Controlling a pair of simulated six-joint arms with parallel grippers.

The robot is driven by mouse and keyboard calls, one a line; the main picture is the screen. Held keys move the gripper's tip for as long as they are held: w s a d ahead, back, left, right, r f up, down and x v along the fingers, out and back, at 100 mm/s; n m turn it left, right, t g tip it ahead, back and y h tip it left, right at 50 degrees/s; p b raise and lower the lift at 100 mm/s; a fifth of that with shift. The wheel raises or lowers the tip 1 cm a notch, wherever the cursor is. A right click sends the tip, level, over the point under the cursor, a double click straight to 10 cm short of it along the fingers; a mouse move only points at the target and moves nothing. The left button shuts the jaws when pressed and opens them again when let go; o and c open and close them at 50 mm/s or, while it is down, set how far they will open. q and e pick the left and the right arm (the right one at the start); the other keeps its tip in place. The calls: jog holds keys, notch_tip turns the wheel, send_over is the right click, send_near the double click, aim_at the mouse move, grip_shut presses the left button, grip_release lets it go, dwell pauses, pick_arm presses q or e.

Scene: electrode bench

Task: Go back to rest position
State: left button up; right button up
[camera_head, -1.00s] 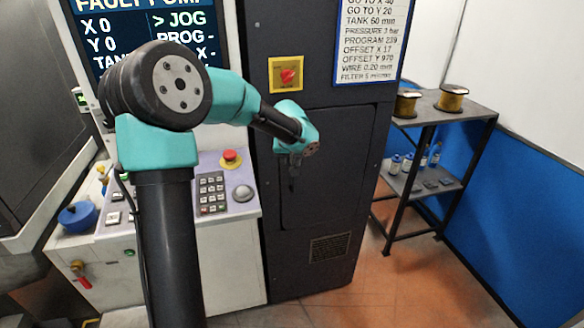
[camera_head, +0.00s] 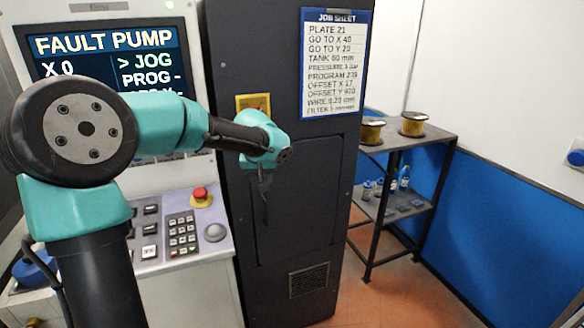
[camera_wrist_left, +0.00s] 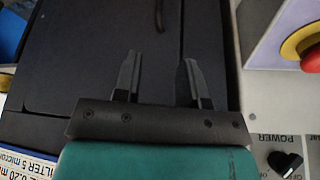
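My left arm comes in from the left in the head view, black and teal. Its gripper (camera_head: 264,195) hangs in front of the dark cabinet (camera_head: 305,200), pointing down. In the left wrist view the two dark fingers of this gripper (camera_wrist_left: 160,62) stand apart with nothing between them, so it is open and empty. My right gripper is in neither view.
Left of the cabinet stands a control panel with a screen (camera_head: 105,45), a keypad (camera_head: 182,232) and a red button (camera_head: 201,196). My wrist partly covers a yellow switch plate (camera_head: 250,102). A job sheet (camera_head: 335,62) hangs on the cabinet. A shelf table (camera_head: 400,138) with spools stands right.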

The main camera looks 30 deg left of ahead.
pick_arm(q)
jog(key=d+f+m+h, duration=0.15)
jog(key=d+f, duration=0.25)
jog(key=f, duration=0.4)
jog(key=d+f+m+g+h, duration=0.1)
jog(key=d+f+h, duration=0.1)
jog(key=d+f, duration=0.5)
jog(key=d+f+m+h, duration=0.1)
jog(key=d+f, duration=0.1)
jog(key=f, duration=0.8)
jog(key=s+d+f+g+h, duration=0.1)
jog(key=s+d+f, duration=0.4)
jog(key=s+f, duration=0.4)
jog(key=s+d+f+m+g+h, duration=0.1)
jog(key=s+d+f, duration=0.5)
jog(key=s+f, duration=0.4)
notch_tip(320, 180, down, 2)
jog(key=shift+f, duration=0.1)
jog(key=shift+m, duration=0.25)
